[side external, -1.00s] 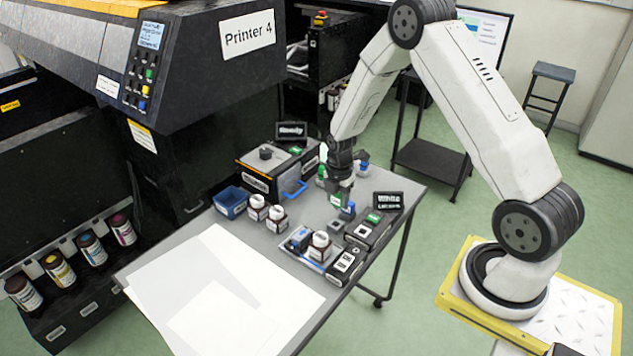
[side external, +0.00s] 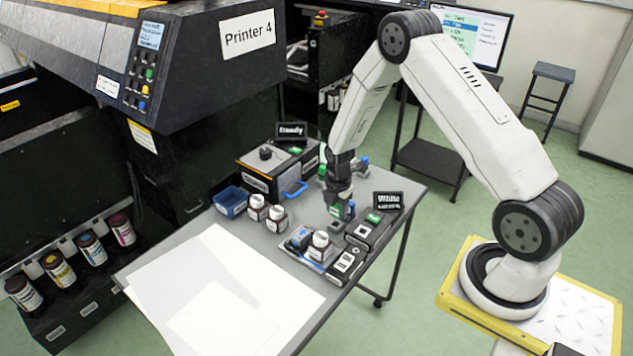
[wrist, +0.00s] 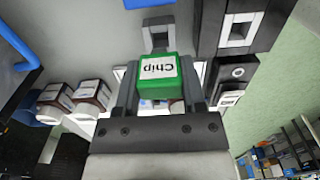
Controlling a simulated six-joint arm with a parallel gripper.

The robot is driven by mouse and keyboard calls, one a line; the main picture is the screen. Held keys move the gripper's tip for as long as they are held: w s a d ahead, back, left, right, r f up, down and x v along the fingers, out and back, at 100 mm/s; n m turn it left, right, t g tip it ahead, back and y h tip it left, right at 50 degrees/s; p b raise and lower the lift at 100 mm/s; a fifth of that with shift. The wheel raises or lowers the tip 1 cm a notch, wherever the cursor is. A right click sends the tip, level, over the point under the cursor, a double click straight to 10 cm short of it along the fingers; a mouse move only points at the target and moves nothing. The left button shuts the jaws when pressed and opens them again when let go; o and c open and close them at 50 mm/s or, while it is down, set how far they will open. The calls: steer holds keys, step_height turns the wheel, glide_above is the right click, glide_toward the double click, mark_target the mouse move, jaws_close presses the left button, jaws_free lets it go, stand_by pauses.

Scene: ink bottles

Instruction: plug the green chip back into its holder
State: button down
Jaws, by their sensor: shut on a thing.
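The green chip (wrist: 157,78), a small block with a white label reading "Chip", is held between the fingers of my gripper (wrist: 158,92) in the wrist view. In the side view my gripper (side external: 338,199) points down over the table, and the chip (side external: 336,210) shows green at its tips. A small grey square socket (wrist: 159,33) lies just ahead of the chip in the wrist view, partly covered by it. It appears to be the holder, also in the side view (side external: 336,227) just below the chip. The chip looks apart from it; the exact gap cannot be told.
Black units (side external: 368,232) with a "White" sign (side external: 387,201) stand to the right of the gripper. A tray with a white-capped bottle (side external: 320,246) is in front. Two bottles (side external: 267,214), a blue bin (side external: 231,202) and a black box (side external: 268,176) stand left. White sheets (side external: 220,295) cover the front.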

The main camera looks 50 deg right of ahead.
mark_target(337, 217)
steer(key=shift+f, duration=0.85)
steer(key=shift+f, duration=0.75)
stand_by(2.2)
jaws_free()
stand_by(0.5)
steer(key=shift+s, duration=0.1)
steer(key=shift+r, duration=0.2)
steer(key=shift+r, duration=3.3)
steer(key=shift+r, duration=0.15)
